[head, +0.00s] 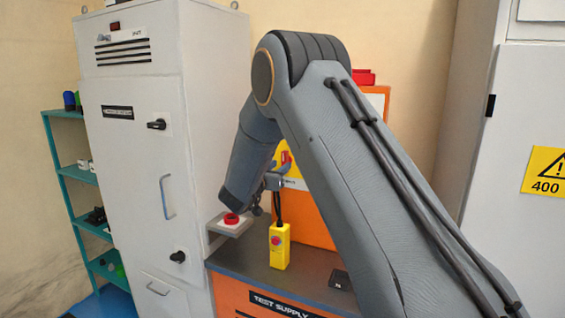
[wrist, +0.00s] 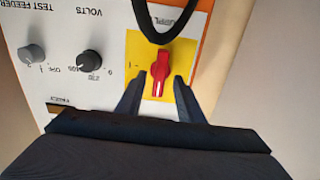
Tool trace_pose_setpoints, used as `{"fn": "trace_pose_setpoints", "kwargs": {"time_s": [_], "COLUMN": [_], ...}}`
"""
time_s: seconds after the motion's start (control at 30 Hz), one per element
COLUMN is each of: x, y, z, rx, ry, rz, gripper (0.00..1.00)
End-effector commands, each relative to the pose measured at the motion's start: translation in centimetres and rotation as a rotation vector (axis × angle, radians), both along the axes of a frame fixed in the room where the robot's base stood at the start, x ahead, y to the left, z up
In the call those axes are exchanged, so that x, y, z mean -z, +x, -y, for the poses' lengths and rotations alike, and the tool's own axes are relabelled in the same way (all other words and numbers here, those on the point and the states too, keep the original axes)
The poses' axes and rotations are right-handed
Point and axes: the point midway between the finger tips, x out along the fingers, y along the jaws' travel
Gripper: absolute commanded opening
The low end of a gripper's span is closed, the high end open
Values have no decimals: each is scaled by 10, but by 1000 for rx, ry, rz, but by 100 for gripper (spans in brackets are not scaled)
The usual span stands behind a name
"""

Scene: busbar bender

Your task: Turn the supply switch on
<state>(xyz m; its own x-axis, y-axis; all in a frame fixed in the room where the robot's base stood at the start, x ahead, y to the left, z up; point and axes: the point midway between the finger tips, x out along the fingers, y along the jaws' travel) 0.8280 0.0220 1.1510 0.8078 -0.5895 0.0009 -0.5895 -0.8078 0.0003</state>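The supply switch is a red rotary knob (wrist: 160,69) on a yellow plate (wrist: 143,52), its handle upright in the wrist view, where the panel lettering appears upside down. A "1" mark shows left of the knob. My gripper (wrist: 158,84) is open, with one dark finger on each side of the knob's lower part; I cannot tell whether either finger touches it. In the head view my gripper (head: 277,179) is at the panel's yellow plate (head: 294,171), and my arm hides much of the panel.
A black cable (wrist: 146,22) loops down close to the knob. Grey (wrist: 31,54) and black (wrist: 89,61) knobs sit to the left. A yellow pendant box (head: 280,248) stands on the bench (head: 252,263), near a red button (head: 231,218). A white cabinet (head: 138,190) stands left.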

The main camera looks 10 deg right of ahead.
Motion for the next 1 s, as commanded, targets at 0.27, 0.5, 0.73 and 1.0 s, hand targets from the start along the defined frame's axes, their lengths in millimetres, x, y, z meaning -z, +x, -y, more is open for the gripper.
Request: {"fn": "trace_pose_setpoints", "kwargs": {"time_s": [0.27,0.5,0.73,1.0], "x": [0,0,0,0], "y": [22,24,24,24], "z": [16,17,17,17], "rx": [-1,-2,-2,-2], "ry": [0,1,1,9], "rz": [0,-1,-1,5], "gripper": [34,34,6,0]}}
